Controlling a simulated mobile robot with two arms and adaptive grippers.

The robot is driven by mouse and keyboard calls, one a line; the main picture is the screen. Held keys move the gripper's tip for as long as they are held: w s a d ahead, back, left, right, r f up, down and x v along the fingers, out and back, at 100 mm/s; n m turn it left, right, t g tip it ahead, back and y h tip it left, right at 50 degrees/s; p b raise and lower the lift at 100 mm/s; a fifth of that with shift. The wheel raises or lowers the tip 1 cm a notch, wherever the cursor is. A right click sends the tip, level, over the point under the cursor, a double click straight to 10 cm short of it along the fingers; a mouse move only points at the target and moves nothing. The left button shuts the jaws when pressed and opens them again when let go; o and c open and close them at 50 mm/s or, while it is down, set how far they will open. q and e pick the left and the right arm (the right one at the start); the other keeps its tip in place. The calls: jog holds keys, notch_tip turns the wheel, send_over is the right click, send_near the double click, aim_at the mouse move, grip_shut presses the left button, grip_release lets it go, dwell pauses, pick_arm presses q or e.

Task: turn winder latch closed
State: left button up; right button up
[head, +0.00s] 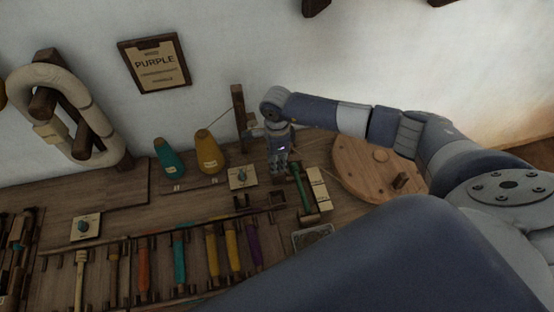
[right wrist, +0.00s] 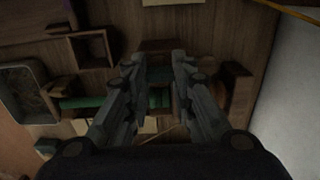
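My right gripper (head: 279,170) points down over the bench beside a green rod (head: 300,188) set in a small wooden holder. In the right wrist view, the two fingers of the gripper (right wrist: 160,62) stand apart with a gap between them. The green rod (right wrist: 85,102) runs across beneath the fingers, and nothing is clearly held. A dark wooden block (right wrist: 237,92) stands to the right of the fingers. A round wooden wheel with a peg (head: 360,170) lies to the right of the gripper. I cannot pick out the winder latch for certain. My left gripper is not in view.
A dark post (head: 238,105) stands behind my right gripper. Teal (head: 168,158) and yellow (head: 209,150) cones stand to its left. A card with a teal knob (head: 241,178) lies nearby. A rack of coloured rods fills the front left. A grey tray (head: 313,237) lies in front.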

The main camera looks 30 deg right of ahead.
grip_shut()
jog(key=shift+m, duration=0.3)
jog(key=m+b, duration=0.1)
jog(key=m, duration=0.7)
jog(key=shift+m+b, duration=0.3)
jog(key=shift+b, duration=0.05)
jog(key=m, duration=0.4)
jog(key=shift+m, duration=2.4)
jog(key=o, duration=0.9)
grip_release()
